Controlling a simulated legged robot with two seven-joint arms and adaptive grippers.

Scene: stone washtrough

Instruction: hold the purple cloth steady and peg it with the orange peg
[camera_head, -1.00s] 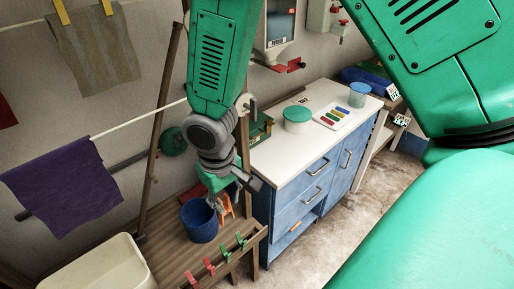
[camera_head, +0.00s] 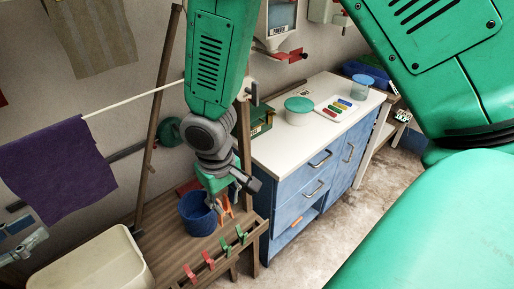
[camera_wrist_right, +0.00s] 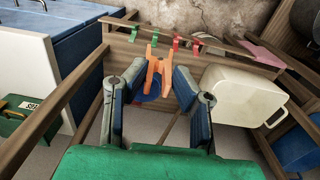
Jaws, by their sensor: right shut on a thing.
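The purple cloth (camera_head: 58,172) hangs over the white line at the left of the head view. My left gripper (camera_head: 25,240) is only partly in view at the left edge, just below the cloth's lower left side; its opening is unclear. My right gripper (camera_head: 224,203) is over the wooden bench, beside the blue bucket. It is shut on the orange peg (camera_wrist_right: 158,70), which sticks out beyond its fingertips in the right wrist view. In the head view, the orange peg (camera_head: 228,208) is partly hidden by the fingers.
The blue bucket (camera_head: 197,216) stands on the bench (camera_head: 165,245). Red pegs (camera_head: 208,261) and green pegs (camera_head: 241,234) sit along its front rail. A cream basin (camera_head: 95,265) stands at lower left. A blue cabinet (camera_head: 290,195) is to the right. A grey-brown cloth (camera_head: 92,40) hangs at upper left.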

